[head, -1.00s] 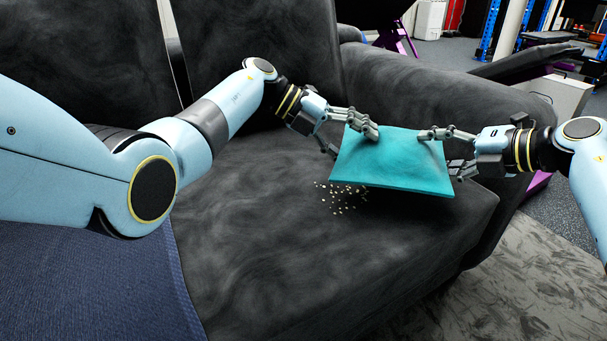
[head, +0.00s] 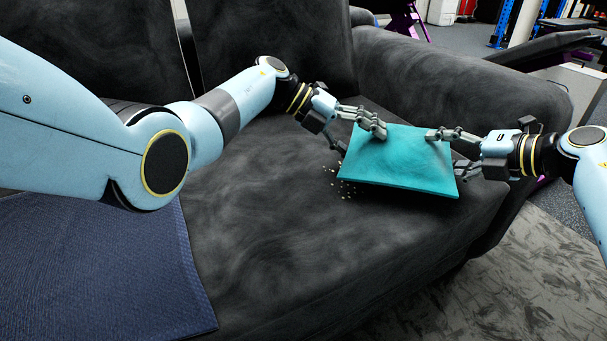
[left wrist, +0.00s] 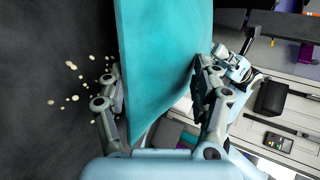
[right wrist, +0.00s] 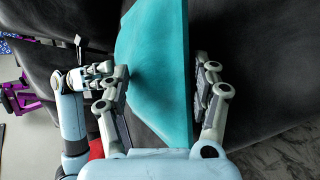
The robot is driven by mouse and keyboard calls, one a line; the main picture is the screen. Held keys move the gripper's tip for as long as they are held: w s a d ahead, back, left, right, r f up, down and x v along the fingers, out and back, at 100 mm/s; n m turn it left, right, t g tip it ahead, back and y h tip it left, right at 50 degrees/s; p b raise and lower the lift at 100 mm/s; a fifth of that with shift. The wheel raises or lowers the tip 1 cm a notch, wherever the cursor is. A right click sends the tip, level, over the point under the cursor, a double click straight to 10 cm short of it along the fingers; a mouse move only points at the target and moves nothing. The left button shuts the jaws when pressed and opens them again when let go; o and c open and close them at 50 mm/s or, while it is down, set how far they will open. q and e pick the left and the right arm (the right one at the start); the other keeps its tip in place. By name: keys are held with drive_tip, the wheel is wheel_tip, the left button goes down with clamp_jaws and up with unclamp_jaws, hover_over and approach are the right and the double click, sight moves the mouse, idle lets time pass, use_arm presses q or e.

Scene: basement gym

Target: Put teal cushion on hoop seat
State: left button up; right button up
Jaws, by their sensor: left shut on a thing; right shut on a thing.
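The teal cushion (head: 403,163) is a thin square held above the dark sofa seat, tilted a little. My left gripper (head: 361,138) is shut on its left edge, with fingers above and below. My right gripper (head: 452,150) is shut on its right edge in the same way. The left wrist view shows the cushion (left wrist: 165,65) between the left fingers (left wrist: 160,95). The right wrist view shows the cushion (right wrist: 158,70) between the right fingers (right wrist: 160,90). I cannot make out a hoop seat in any view.
The dark sofa (head: 270,210) fills most of the head view, with an armrest (head: 440,75) behind the cushion. Pale crumbs (head: 345,190) lie on its seat. A dark blue cloth (head: 100,265) covers the left part. Grey patterned floor (head: 520,270) is clear at right.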

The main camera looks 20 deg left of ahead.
use_arm(q)
drive_tip(key=shift+d+f, duration=0.3)
drive_tip(key=shift+f, duration=0.1)
use_arm(e)
drive_tip(key=shift+s+a+f, duration=0.1)
drive_tip(key=shift+a+f, duration=0.15)
drive_tip(key=shift+f, duration=0.25)
use_arm(q)
drive_tip(key=o, duration=0.9)
use_arm(e)
drive_tip(key=o, duration=0.9)
use_arm(q)
drive_tip(key=o, duration=0.3)
drive_tip(key=shift+a+f, duration=0.1)
use_arm(e)
drive_tip(key=o, duration=0.3)
drive_tip(key=shift+d, duration=0.1)
use_arm(q)
drive_tip(key=shift+o, duration=0.2)
drive_tip(key=shift+a, duration=0.1)
use_arm(e)
drive_tip(key=shift+d, duration=0.1)
drive_tip(key=shift+d, duration=0.3)
use_arm(q)
drive_tip(key=v, duration=1.2)
use_arm(e)
drive_tip(key=v, duration=1.1)
drive_tip(key=shift+s+d+r, duration=0.1)
drive_tip(key=shift+s+r, duration=0.1)
